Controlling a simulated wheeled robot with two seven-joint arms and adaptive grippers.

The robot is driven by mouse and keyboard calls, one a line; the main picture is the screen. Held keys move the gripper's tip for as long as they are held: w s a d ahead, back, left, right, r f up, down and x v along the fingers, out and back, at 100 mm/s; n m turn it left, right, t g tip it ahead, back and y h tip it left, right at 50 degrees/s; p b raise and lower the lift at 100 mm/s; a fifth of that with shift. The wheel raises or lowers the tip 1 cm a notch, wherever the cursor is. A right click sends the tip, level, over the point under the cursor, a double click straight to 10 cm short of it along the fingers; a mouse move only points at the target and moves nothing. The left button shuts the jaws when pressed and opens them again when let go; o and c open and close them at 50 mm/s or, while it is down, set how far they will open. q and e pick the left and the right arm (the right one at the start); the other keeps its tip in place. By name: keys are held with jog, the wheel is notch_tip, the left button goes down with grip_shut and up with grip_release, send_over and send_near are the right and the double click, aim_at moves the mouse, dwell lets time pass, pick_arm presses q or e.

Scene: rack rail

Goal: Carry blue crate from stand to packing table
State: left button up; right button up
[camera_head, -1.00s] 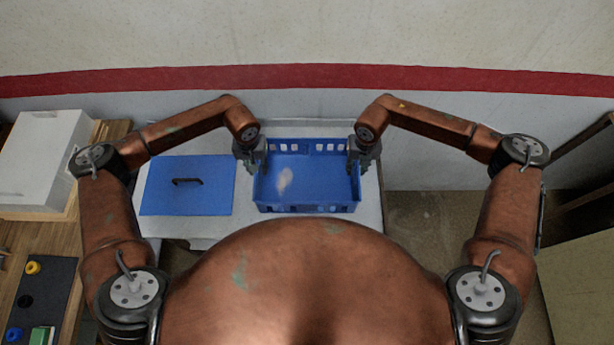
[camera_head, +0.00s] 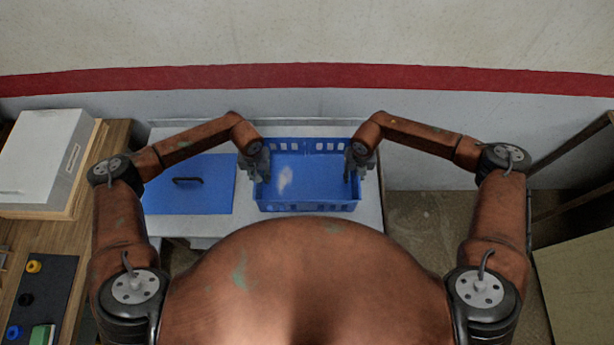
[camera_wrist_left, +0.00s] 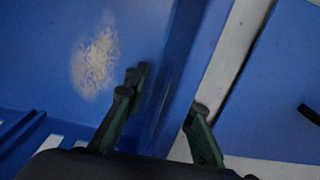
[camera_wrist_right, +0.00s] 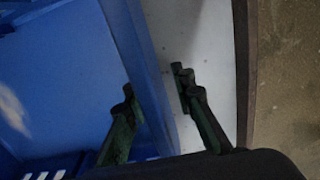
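The blue crate (camera_head: 309,207) stands open-topped on a white-topped stand (camera_head: 368,205). A pale patch marks its floor. My left gripper (camera_head: 255,172) is at the crate's left wall. In the left wrist view its fingers (camera_wrist_left: 165,100) are apart, one inside the wall and one outside. My right gripper (camera_head: 357,170) is at the right wall. In the right wrist view its fingers (camera_wrist_right: 155,88) are also apart on either side of the wall (camera_wrist_right: 145,50). Neither gripper is visibly closed on the wall. The lower part of the stand is hidden by my body.
A flat blue lid-like panel (camera_head: 205,200) with a black handle lies left of the crate. A wooden table (camera_head: 100,165) at the left bears a white box (camera_head: 40,160) and a dark mat (camera_head: 50,290) with small coloured parts. A wall stands behind; bare floor shows at the right.

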pick_arm(q)
jog(key=shift+c, duration=0.4)
pick_arm(e)
jog(key=shift+c, duration=0.4)
pick_arm(q)
grip_shut()
pick_arm(e)
grip_shut()
